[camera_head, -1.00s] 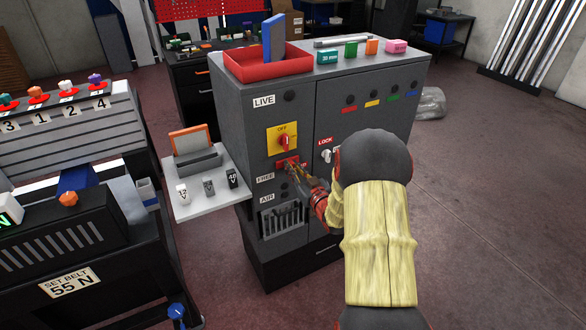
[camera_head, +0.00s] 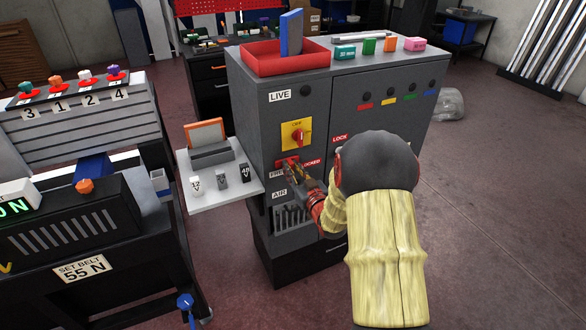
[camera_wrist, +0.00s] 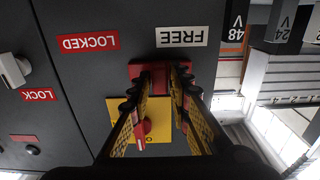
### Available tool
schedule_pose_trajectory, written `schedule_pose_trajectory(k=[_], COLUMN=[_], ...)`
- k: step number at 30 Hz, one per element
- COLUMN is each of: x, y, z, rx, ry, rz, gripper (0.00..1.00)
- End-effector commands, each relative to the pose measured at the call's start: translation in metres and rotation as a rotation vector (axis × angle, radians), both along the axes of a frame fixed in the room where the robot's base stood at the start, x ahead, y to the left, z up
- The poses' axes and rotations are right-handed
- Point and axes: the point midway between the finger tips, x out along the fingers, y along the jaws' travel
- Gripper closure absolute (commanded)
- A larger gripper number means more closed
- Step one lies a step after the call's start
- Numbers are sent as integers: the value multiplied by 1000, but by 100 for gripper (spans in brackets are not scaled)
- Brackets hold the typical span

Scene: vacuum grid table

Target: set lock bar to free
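The lock bar is a red piece (camera_head: 287,161) on the front of the grey cabinet, below the yellow switch plate. In the wrist view the red piece (camera_wrist: 152,70) lies between the fingertips, beside the white FREE label (camera_wrist: 182,37) and the red LOCKED label (camera_wrist: 88,43). My gripper (camera_head: 291,172) is right at it, and in the wrist view my gripper (camera_wrist: 158,75) has its fingers apart on either side. I cannot tell whether the fingers touch it. The fingers and arm hide part of the red piece and the FREE label in the head view.
The yellow plate (camera_head: 291,143) with its red OFF switch sits just above the bar. A side shelf (camera_head: 222,192) with small blocks sticks out left of the cabinet. A red tray (camera_head: 262,66) stands on top. A LOCK label (camera_wrist: 38,96) is nearby.

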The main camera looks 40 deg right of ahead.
Motion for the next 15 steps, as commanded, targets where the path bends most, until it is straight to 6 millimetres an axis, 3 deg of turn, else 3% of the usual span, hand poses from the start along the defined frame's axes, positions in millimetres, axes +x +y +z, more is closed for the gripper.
schedule_pose_trajectory(k=[6,15], x=[0,-1], y=[0,0], z=[0,0], rx=[0,0], ry=[0,0], rz=[0,0], gripper=[67,67])
